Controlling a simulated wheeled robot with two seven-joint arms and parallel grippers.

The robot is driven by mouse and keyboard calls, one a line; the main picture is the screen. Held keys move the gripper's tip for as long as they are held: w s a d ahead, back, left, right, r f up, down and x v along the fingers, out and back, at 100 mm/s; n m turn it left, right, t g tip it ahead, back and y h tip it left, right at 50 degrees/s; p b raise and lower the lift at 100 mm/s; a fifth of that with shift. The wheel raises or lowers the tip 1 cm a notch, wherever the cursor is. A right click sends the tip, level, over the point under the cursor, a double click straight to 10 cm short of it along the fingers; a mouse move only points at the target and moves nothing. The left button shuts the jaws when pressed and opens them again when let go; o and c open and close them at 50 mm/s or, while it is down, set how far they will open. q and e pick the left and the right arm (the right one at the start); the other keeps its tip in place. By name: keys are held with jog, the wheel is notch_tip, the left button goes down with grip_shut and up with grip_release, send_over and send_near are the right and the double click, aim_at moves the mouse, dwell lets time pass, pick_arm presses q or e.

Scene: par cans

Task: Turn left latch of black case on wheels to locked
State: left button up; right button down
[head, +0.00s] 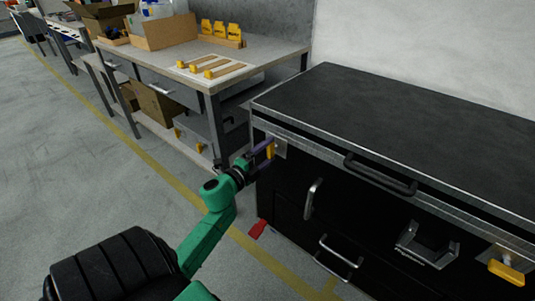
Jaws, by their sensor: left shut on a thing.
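The black case (400,108) stands at the right with a dark lid and metal edging. Its left latch is a small yellow piece (271,150) on a metal plate (281,147) near the case's left front corner. My left gripper (263,152) reaches in from the lower left on a green arm and is shut on this yellow latch. The fingers partly cover the latch, so its exact turn is hard to tell. The right latch (506,271), also yellow, sits at the lower right edge. My right gripper is out of view.
Black and metal handles (380,175) stick out from the case front. A workbench (250,57) with an open cardboard box (163,31) and yellow items stands behind at the left. A red piece (257,229) shows near the floor by the case. The grey floor at left is clear.

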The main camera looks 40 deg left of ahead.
pick_arm(q)
jog(key=shift+f+m, duration=0.1)
jog(key=shift+m, duration=0.3)
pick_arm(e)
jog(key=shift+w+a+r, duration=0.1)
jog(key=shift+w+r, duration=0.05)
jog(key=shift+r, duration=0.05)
pick_arm(q)
jog(key=o, duration=1.2)
jog(key=s, duration=1.4)
jog(key=shift+s+d, duration=0.15)
jog(key=shift+s, duration=0.2)
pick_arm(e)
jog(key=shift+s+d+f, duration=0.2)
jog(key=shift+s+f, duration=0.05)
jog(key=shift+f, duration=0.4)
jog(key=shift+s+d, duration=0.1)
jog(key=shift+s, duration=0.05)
